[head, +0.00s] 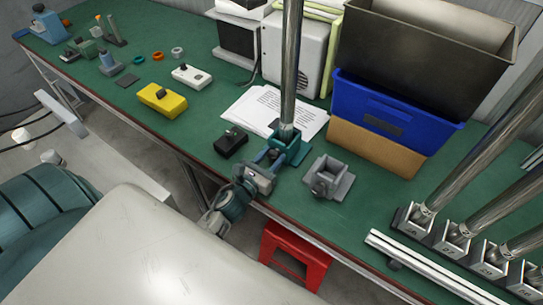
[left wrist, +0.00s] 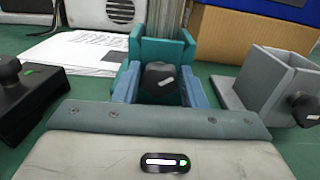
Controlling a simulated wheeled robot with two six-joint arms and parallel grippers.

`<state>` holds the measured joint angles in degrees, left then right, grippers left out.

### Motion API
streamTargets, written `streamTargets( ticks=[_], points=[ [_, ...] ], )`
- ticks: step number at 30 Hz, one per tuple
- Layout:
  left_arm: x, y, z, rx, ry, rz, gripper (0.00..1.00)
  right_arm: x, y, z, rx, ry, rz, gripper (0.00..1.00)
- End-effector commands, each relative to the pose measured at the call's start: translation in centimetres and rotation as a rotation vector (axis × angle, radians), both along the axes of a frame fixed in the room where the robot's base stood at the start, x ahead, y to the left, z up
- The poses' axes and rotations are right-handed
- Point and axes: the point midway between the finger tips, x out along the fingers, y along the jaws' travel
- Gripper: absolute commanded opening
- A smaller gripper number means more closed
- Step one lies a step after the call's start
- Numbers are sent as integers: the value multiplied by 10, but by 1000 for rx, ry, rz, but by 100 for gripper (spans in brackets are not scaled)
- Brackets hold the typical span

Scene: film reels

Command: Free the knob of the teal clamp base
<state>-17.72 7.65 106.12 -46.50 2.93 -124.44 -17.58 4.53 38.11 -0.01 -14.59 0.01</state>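The teal clamp base (head: 293,149) stands near the bench's front edge, with an upright metal pole (head: 290,70) in its socket. My left gripper (head: 270,157) reaches it from the front. In the left wrist view the base's teal walls (left wrist: 165,48) rise behind the gripper's two blue fingers (left wrist: 159,85). The black knob (left wrist: 158,76), with a tilted pale mark, lies between these fingers. It nearly fills the space, and whether the fingers press on it cannot be told. The pole's seat is hidden in the wrist view. My right gripper is not in view.
A grey clamp base (head: 328,178) with its own knob stands close at the right. A black box with a knob (head: 231,141) is close at the left. Papers (head: 262,106) lie behind. A blue bin (head: 385,115) stands at the back right, and clamped poles (head: 480,150) stand at the right.

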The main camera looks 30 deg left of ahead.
Motion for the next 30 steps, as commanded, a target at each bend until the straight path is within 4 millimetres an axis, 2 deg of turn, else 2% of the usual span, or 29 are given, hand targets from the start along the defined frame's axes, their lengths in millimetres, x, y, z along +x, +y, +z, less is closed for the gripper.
streamTargets(
  ticks=[1,3,4,11,22,30],
  points=[
    [0,0,0,0,0,0,27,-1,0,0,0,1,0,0],
    [0,0,0,0,0,0,14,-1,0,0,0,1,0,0],
    [0,0,0,0,0,0,12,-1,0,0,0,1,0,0],
    [0,0,0,-70,5,0,12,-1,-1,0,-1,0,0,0],
    [0,1,-1,-445,35,-1,12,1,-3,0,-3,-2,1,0],
    [0,1,-1,-497,39,-1,12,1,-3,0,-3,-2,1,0]
  ],
)
